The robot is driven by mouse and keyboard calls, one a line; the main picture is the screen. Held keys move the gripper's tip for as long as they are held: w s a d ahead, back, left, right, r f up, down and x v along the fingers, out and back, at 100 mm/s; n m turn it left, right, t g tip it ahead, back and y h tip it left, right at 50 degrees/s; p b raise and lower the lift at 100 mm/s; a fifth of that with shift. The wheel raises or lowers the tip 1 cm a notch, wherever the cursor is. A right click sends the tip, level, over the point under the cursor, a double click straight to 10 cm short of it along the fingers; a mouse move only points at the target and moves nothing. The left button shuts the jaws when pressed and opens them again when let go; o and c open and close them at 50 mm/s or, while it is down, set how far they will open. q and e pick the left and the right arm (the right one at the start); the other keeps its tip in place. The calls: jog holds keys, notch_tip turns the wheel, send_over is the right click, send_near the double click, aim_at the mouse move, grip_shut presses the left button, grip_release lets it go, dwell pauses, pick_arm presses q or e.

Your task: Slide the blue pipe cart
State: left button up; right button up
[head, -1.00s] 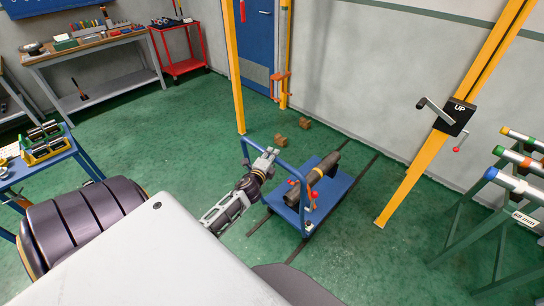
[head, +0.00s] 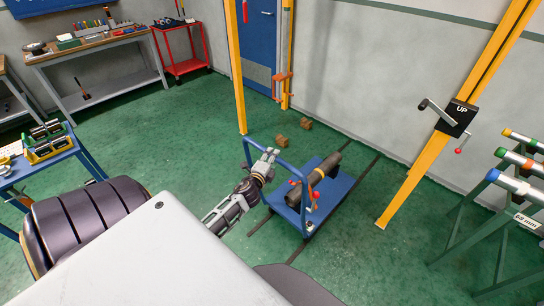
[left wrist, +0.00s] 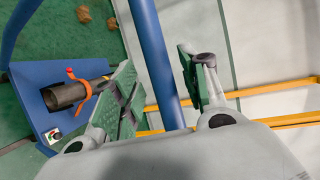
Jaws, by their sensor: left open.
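The blue pipe cart (head: 336,188) stands on the green floor between two dark floor tracks. A dark pipe with an orange-red clamp lies on its deck; the pipe (head: 326,168) also shows in the left wrist view (left wrist: 75,94). The cart's blue push handle (head: 295,170) rises at its near left side. My left gripper (head: 268,162) is open at the handle's top bar. In the left wrist view, the blue bar (left wrist: 158,60) passes between the two spread green-padded fingers (left wrist: 160,82). I cannot tell whether either finger touches it. My right gripper is not in view.
Two brown blocks (head: 280,140) lie on the floor beyond the cart. A yellow post (head: 238,80) stands at the back left, and a leaning yellow post with a crank (head: 425,150) at the right. A pipe rack (head: 500,205) stands far right.

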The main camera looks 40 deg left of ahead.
pick_arm(q)
jog(key=v, duration=1)
jog(key=shift+s, duration=0.25)
jog(key=shift+n, duration=0.3)
dwell(0.6)
jog(key=s+d+f+n+g+h, duration=0.1)
jog(key=s+f+n+g, duration=0.15)
jog(key=s+f, duration=0.6)
jog(key=s+d+f+n+g+h, duration=0.1)
jog(key=s+f+n+g, duration=0.2)
jog(key=f, duration=1.1)
jog(key=s+d+f+n+g, duration=0.2)
jog(key=s+f+n, duration=0.25)
jog(key=f, duration=0.75)
jog(key=s+d+f+n+g+h, duration=0.1)
jog(key=s+d+f+g, duration=0.2)
jog(key=s+f, duration=0.6)
jog(key=s+d+f+n+g+h, duration=0.15)
jog(key=s+d+f, duration=0.3)
jog(key=s, duration=0.85)
jog(key=s+d+f+g, duration=0.25)
jog(key=s+f, duration=0.45)
jog(key=s, duration=0.4)
jog(key=w+d, duration=0.1)
jog(key=w, duration=0.9)
jog(key=shift+w+d+f, duration=0.2)
jog(key=shift+w+f, duration=0.1)
jog(key=shift+w, duration=0.1)
